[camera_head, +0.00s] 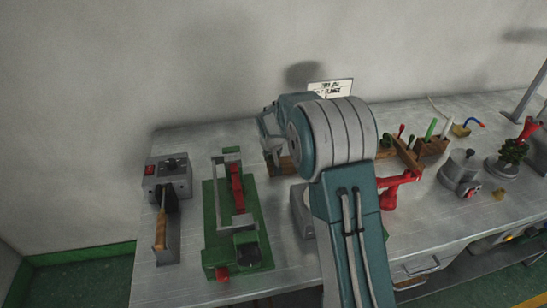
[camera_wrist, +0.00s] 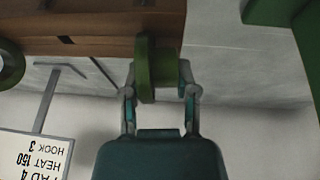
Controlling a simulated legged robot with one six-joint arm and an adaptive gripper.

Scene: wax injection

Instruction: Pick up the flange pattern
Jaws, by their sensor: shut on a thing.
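The flange pattern (camera_wrist: 144,68) is a green disc-like piece, seen nearly edge-on in the wrist view. My gripper (camera_wrist: 157,80) is shut on it, one finger on each side. The piece is right at a brown wooden block (camera_wrist: 75,28); I cannot tell whether it still touches the wood. In the head view my gripper (camera_head: 268,128) is over the back of the bench, partly hidden by my arm, and the flange pattern cannot be made out there.
A green ring-like piece (camera_wrist: 10,65) is at the wrist view's left edge, near a printed card (camera_wrist: 35,155). In the head view a green clamp machine (camera_head: 214,205) stands left, a wooden tool rack (camera_head: 432,146) and a grey pot (camera_head: 460,168) right. The wall is close behind.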

